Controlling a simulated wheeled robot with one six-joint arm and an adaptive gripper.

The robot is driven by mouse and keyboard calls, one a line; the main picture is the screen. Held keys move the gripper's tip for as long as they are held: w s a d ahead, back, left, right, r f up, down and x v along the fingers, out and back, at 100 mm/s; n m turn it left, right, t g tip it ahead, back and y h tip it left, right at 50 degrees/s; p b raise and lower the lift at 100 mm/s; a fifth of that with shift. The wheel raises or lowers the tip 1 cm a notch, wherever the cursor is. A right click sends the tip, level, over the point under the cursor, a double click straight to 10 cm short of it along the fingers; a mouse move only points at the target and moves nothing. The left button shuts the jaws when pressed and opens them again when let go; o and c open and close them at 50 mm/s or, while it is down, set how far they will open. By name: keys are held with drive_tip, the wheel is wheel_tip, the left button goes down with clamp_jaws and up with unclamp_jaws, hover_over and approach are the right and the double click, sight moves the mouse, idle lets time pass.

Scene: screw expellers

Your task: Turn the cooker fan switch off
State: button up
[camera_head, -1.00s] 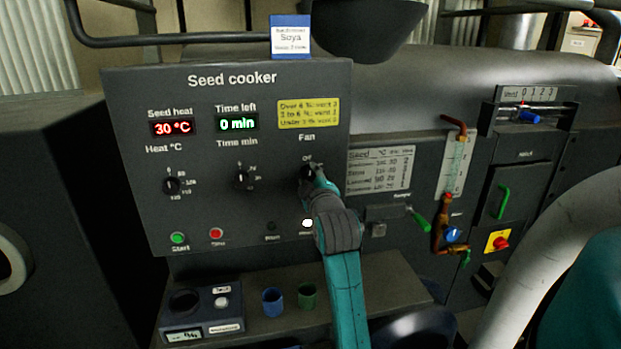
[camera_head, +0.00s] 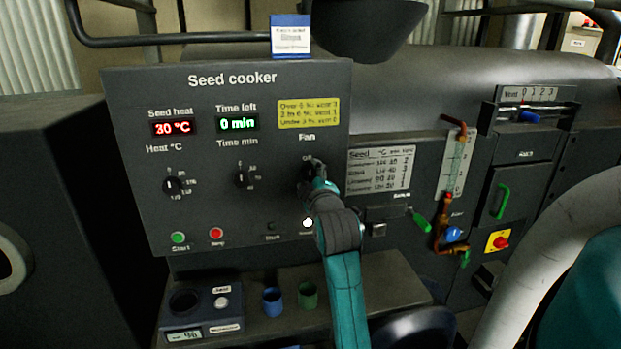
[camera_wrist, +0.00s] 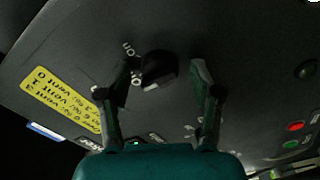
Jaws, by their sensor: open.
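The seed cooker panel (camera_head: 150,120) is a dark grey box with the labels Heat, Time and Fan. The black fan switch (camera_wrist: 158,69) is a knob under the Fan label; in the head view my gripper largely covers it. In the wrist view the knob sits between my two spread fingers, nearer the left one, with a small pale mark on its edge. Its exact setting cannot be read. My gripper (camera_head: 317,180) is open in front of the fan switch; it also shows in the wrist view (camera_wrist: 160,80). I cannot tell whether a finger touches the knob.
The heat knob (camera_head: 173,185) and time knob (camera_head: 243,180) are left of my gripper. Start (camera_head: 178,238) and stop (camera_head: 216,233) buttons and a lit white lamp (camera_head: 308,223) lie below. A shelf below holds a blue cup (camera_head: 272,301) and a green cup (camera_head: 307,295).

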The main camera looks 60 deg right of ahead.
drive_tip(key=v, duration=0.7)
drive_tip(key=shift+s+a, duration=0.15)
drive_tip(key=shift+a, duration=0.05)
drive_tip(key=shift+f, duration=0.1)
idle(0.4)
drive_tip(key=s+a+f+t+y, duration=0.25)
drive_tip(key=a+f+y, duration=0.45)
drive_tip(key=a+f, duration=1.55)
drive_tip(key=s+a+f+m+y, duration=0.1)
drive_tip(key=s+a+f+y, duration=0.2)
drive_tip(key=s+a+f, duration=0.45)
drive_tip(key=s+a+y, duration=0.1)
drive_tip(key=s+a, duration=0.3)
drive_tip(key=s, duration=0.3)
drive_tip(key=s+a+r+m+y, duration=0.1)
drive_tip(key=s+a+y, duration=0.1)
drive_tip(key=s+a, duration=0.3)
drive_tip(key=s, duration=0.3)
drive_tip(key=shift+s+y, duration=0.25)
drive_tip(key=shift+y, duration=0.05)
